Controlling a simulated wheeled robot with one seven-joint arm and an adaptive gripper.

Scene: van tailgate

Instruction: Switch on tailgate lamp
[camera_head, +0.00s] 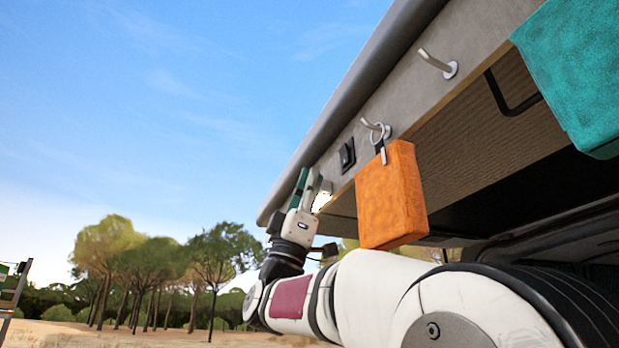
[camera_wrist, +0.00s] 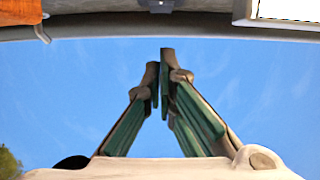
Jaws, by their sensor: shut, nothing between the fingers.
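The tailgate lamp (camera_head: 322,201) shows as a bright white glow on the tailgate's underside, partly behind my gripper. In the wrist view, a bright white panel (camera_wrist: 290,9) at the top right looks like the same lamp. A black rocker switch (camera_head: 347,155) sits on the tailgate's grey edge strip, right of my gripper. A small dark fitting (camera_wrist: 160,4) at the wrist view's top edge may be this switch. My gripper (camera_head: 312,178) points up near the strip, left of the switch and apart from it. In the wrist view, its fingers (camera_wrist: 160,68) converge, shut and empty.
An orange pouch (camera_head: 391,197) hangs from a hook (camera_head: 375,127) just right of the switch. An empty hook (camera_head: 438,64) and a teal bag (camera_head: 578,72) are farther right. Open sky lies left of the tailgate (camera_head: 350,80); trees (camera_head: 130,262) stand far off.

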